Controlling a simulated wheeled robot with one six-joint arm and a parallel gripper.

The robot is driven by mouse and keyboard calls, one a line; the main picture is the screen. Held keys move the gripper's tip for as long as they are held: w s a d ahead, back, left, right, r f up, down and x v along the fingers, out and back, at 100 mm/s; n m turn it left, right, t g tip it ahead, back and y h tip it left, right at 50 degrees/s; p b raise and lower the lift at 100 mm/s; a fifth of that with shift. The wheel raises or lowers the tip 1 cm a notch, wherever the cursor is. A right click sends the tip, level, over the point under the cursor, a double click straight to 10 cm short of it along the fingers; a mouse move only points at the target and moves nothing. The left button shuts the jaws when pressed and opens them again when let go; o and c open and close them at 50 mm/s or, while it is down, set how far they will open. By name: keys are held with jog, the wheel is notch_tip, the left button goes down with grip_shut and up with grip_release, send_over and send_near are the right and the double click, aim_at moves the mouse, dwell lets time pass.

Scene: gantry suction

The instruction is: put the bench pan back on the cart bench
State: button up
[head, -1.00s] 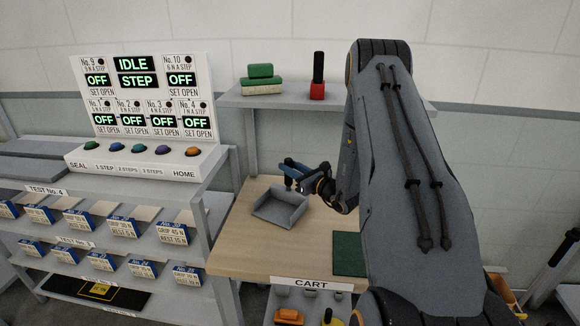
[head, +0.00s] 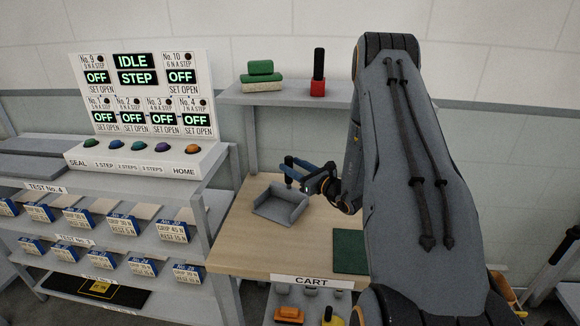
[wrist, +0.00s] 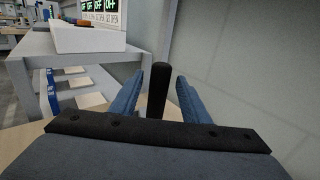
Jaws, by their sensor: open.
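The bench pan (head: 279,212), a grey open tray with low walls, sits on the wooden top of the cart bench (head: 240,247). A dark upright post, seemingly its handle (head: 289,181), stands at its back edge. My gripper (head: 296,172) is open, with its blue fingers at the pan's back right. In the wrist view the black post (wrist: 157,92) stands between the two spread fingers. I cannot tell whether either finger touches it. The pan's tray is hidden in the wrist view.
A dark green mat (head: 350,252) lies at the bench's front right. A shelf (head: 290,95) above the bench holds green blocks (head: 260,70) and a red-based black tool (head: 318,75). A control panel (head: 140,100) and storage racks stand left. Bare wood surrounds the pan.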

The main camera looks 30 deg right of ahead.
jog(key=b+v, duration=0.2)
jog(key=v, duration=0.8)
jog(key=s+a+r+n+g+y, duration=0.1)
jog(key=s+a+n+g+y, duration=0.35)
jog(key=a, duration=0.85)
jog(key=s+a+n+g+y, duration=0.2)
jog(key=s+a+n+g, duration=0.4)
jog(key=a+n+g, duration=0.45)
jog(key=s+a+n+g+h, duration=0.4)
jog(key=s+n, duration=0.3)
jog(key=s, duration=0.4)
jog(key=shift+s+d+r+n+t+h, duration=0.45)
jog(key=shift+n+h, duration=0.75)
jog(key=shift+n, duration=0.65)
jog(key=shift+s+d+r+n+t+h, duration=0.3)
jog(key=shift+d+n+t+h, duration=0.3)
jog(key=shift+n+h, duration=0.9)
jog(key=shift+s+d+r+n+t+h, duration=0.45)
jog(key=shift+n+h, duration=0.4)
jog(key=shift+n, duration=1.3)
jog(key=shift+w+d, duration=0.1)
jog(key=shift+w, duration=0.05)
